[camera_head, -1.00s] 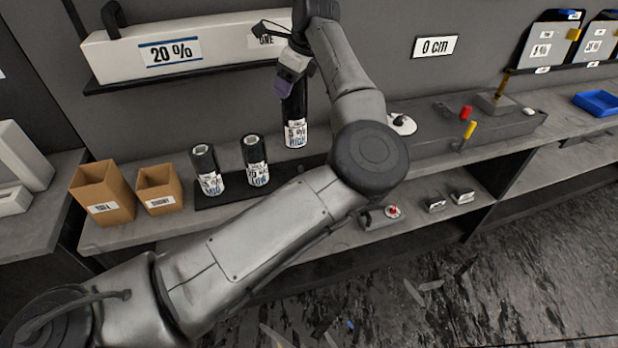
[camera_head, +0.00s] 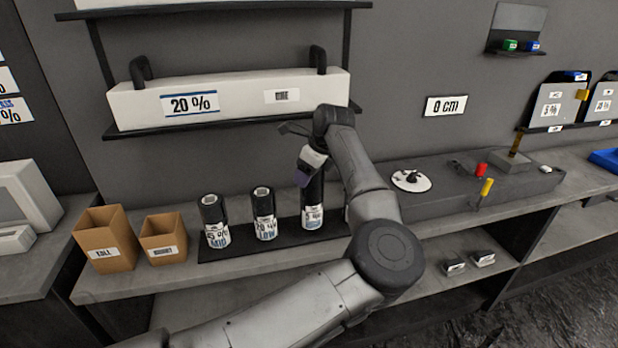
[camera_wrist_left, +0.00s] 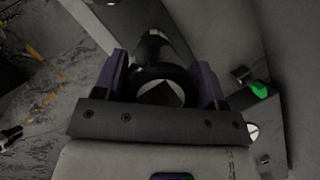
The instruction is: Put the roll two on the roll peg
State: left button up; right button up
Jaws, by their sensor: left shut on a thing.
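My left gripper (camera_head: 309,166) is shut on the upper part of a black film roll (camera_head: 313,215), whose white label reads 5 %. The roll is upright at the right of the dark mat (camera_head: 275,241); I cannot tell whether its base touches. In the left wrist view the purple fingers (camera_wrist_left: 160,85) flank the black roll (camera_wrist_left: 150,75). Two more black rolls stand on the mat, one marked 5 % MID (camera_head: 214,220) and one marked 20 % LOW (camera_head: 263,213). No roll is labelled two. A brass upright peg (camera_head: 515,146) stands on a grey block at the right. My right gripper is not in view.
Two cardboard boxes (camera_head: 106,240) (camera_head: 163,238) stand left of the mat. A long white 20 % box (camera_head: 235,97) sits on a shelf above. A white disc (camera_head: 411,181), red piece (camera_head: 480,169) and yellow piece (camera_head: 486,187) lie right on the bench. My left arm crosses the front.

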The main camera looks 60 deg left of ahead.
pick_arm(q)
jog(key=shift+f, duration=0.35)
jog(key=o, duration=1.5)
jog(key=shift+f, duration=0.1)
jog(key=p+v, duration=0.3)
jog(key=v, duration=0.9)
